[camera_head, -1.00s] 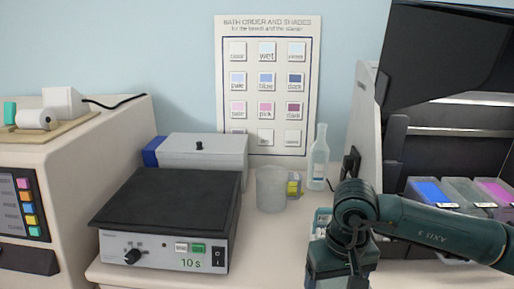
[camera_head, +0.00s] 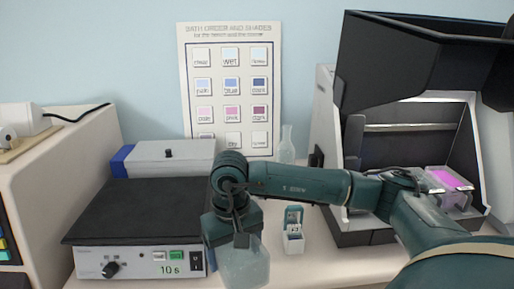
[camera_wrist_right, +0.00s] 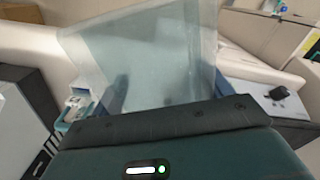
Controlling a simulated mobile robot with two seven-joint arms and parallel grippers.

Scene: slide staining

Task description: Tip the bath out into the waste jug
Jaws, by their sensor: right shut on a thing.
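My right gripper (camera_head: 238,238) is shut on a clear, pale container, the bath (camera_head: 245,265), above the bench front beside the hotplate. The bath also fills the upper middle of the right wrist view (camera_wrist_right: 145,65), beyond the dark gripper body. It looks slightly tilted in the head view, and its lower end is cut off by the picture edge. I see no coloured liquid in it. The waste jug is not visible now; my right arm covers the place between hotplate and bottle where a frosted jug stood earlier. My left gripper is out of view.
The hotplate (camera_head: 140,212) stands left of the bath. A small white-and-teal holder (camera_head: 292,232) stands to its right. A clear bottle (camera_head: 287,145) is behind my arm. A dark hood (camera_head: 405,115) with a pink-filled bath (camera_head: 448,180) stands at the right.

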